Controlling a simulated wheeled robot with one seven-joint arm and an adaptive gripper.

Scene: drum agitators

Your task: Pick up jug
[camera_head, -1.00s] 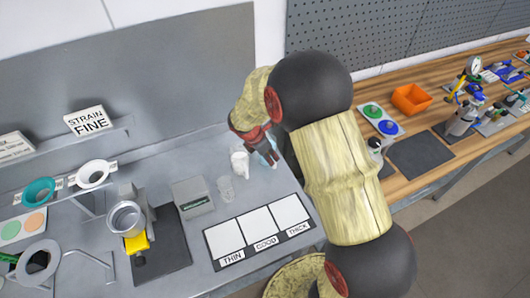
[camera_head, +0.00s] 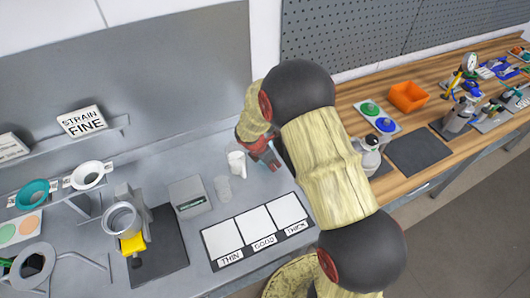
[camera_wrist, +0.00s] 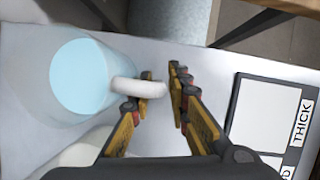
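A pale, see-through jug (camera_wrist: 80,78) with light blue contents stands on the grey bench at the left of the wrist view. Its white handle (camera_wrist: 150,88) points right, into the space between my fingertips. My gripper (camera_wrist: 158,95) is open, with one finger on each side of the handle's end; contact is unclear. In the head view my gripper (camera_head: 265,153) hangs low over the bench and hides this jug. A white mug-like vessel (camera_head: 237,163) stands just left of it. A white rounded shape (camera_wrist: 85,150) at the wrist view's lower left is partly cut off.
The THIN/GOOD/THICK board (camera_head: 206,245) lies in front. A wooden bench (camera_head: 425,110) with an orange bin (camera_head: 407,97) is to the right.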

